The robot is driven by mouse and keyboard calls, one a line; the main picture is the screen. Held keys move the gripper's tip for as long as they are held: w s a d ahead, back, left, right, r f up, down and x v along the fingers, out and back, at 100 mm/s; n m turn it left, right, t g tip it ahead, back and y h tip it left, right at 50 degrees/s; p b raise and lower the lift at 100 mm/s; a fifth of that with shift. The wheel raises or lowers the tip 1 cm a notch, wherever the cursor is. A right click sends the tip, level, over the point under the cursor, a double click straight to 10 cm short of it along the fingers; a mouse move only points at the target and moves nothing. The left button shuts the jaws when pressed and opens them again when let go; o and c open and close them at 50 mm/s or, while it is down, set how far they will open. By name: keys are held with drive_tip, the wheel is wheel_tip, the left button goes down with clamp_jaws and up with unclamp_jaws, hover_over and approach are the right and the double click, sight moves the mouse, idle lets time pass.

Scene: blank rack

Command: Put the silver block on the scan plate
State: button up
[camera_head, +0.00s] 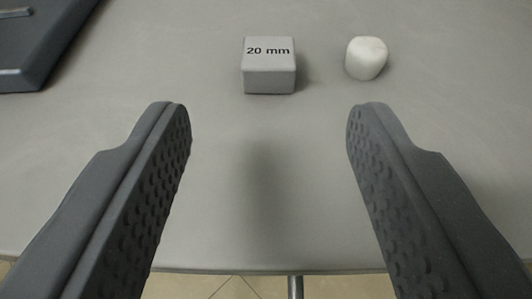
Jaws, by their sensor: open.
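The silver block (269,67) is a small grey cube marked "20 mm". It stands upright on the grey table in the upper middle of the head camera view. My gripper (268,108) is open and empty, with its two dark, studded fingers wide apart. The block lies beyond the fingertips, roughly centred between them, and neither finger appears to touch it. I cannot tell whether the dark flat object (40,45) at the upper left is the scan plate; only part of it shows.
A small white rounded piece (367,58) stands close to the right of the block, beyond the right fingertip. The grey table (225,190) is clear between the fingers. Its near edge runs along the bottom, with a tiled floor (222,287) below.

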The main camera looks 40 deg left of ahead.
drive_tip(key=v, duration=0.3)
drive_tip(key=shift+s+d+r, duration=0.1)
drive_tip(key=shift+s, duration=0.15)
